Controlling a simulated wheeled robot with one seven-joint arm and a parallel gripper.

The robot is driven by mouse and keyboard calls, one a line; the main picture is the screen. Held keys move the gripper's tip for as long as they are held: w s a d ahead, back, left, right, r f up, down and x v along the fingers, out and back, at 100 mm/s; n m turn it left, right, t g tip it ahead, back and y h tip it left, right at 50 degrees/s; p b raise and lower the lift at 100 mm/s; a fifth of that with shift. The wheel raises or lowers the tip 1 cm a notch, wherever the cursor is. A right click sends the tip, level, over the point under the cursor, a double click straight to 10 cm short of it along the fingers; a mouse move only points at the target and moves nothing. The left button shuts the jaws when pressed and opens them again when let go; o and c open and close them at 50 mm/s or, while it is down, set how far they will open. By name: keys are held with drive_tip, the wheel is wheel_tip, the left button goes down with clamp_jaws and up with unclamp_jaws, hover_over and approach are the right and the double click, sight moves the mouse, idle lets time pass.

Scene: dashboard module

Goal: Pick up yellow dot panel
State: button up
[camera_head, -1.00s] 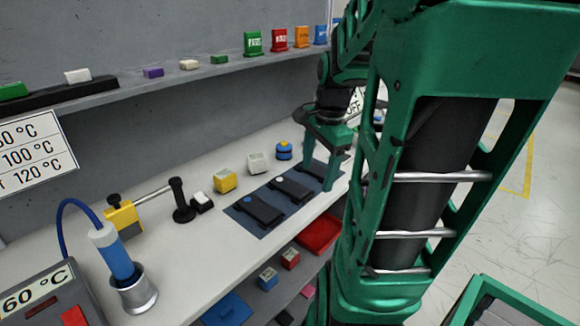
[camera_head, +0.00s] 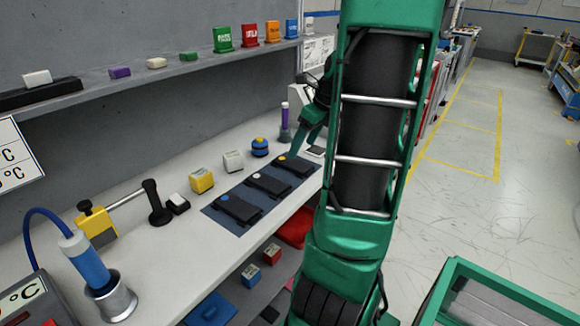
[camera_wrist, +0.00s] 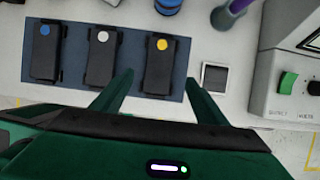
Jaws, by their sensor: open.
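The yellow dot panel (camera_wrist: 160,65) is a black block with a yellow dot, at the right end of a dark blue mat (camera_wrist: 68,92) in the wrist view. In the head view the yellow dot panel (camera_head: 294,165) lies at the mat's far end. My gripper (camera_wrist: 161,85) is open, its two green fingers apart on either side of the panel's near end in the picture. I cannot tell how high the fingers are above it.
A white dot panel (camera_wrist: 102,55) and a blue dot panel (camera_wrist: 46,50) lie left of it on the mat. A machine with a green button (camera_wrist: 287,82) stands at the right. A purple tube (camera_head: 285,115) stands behind.

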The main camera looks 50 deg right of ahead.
sight(293, 163)
drive_tip(key=shift+x, duration=3.7)
drive_tip(key=c, duration=1.2)
